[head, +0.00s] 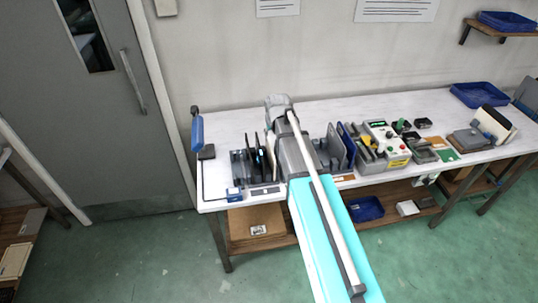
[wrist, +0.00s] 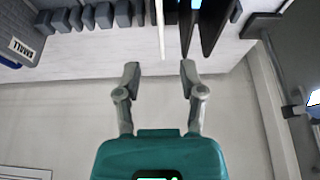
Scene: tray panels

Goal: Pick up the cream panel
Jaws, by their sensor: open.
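A thin pale cream panel (wrist: 161,30) stands edge-on in the wrist view, ahead of my gripper and in line with the gap between its fingers. It also shows in the head view (head: 270,146) as a pale upright strip in the rack, just left of my arm. My gripper (wrist: 159,72) is open and empty, its fingertips apart from the panel's edge.
Dark panels (wrist: 215,25) stand close to the right of the cream one in the wrist view. A row of grey rack blocks (wrist: 90,17) lies to its left. In the head view, grey and blue panels (head: 340,146) and a control box (head: 388,145) stand right of my arm.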

